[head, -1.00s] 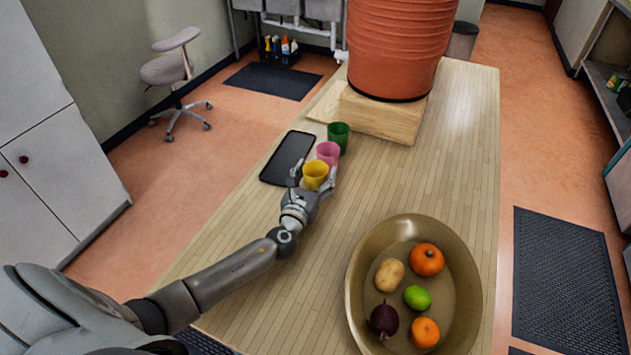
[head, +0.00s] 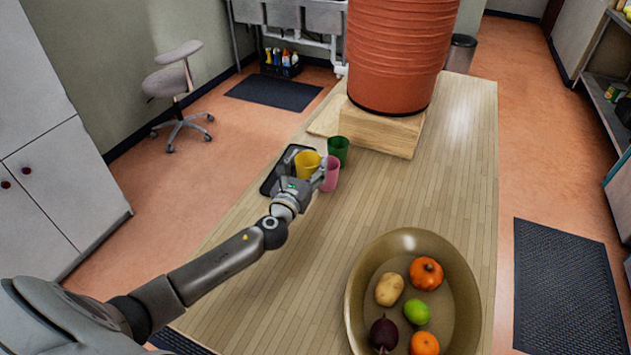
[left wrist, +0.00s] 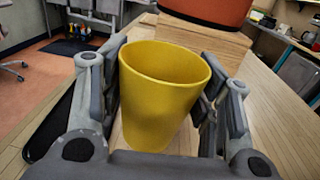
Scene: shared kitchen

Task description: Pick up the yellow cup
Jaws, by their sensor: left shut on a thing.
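The yellow cup (head: 307,163) is upright between the fingers of my left gripper (head: 306,172), which is shut on it. In the left wrist view the yellow cup (left wrist: 160,95) fills the space between the two fingers of the left gripper (left wrist: 162,105). The left wrist view does not show the cup's base clearly against the table. My right gripper is in neither view.
A pink cup (head: 331,175) stands right beside the gripper, with a green cup (head: 338,149) behind it. A wooden block (head: 380,128) carries a large orange pot (head: 393,55). A bowl (head: 460,290) of fruit and vegetables stands at the front right. The table's middle (head: 400,190) is clear.

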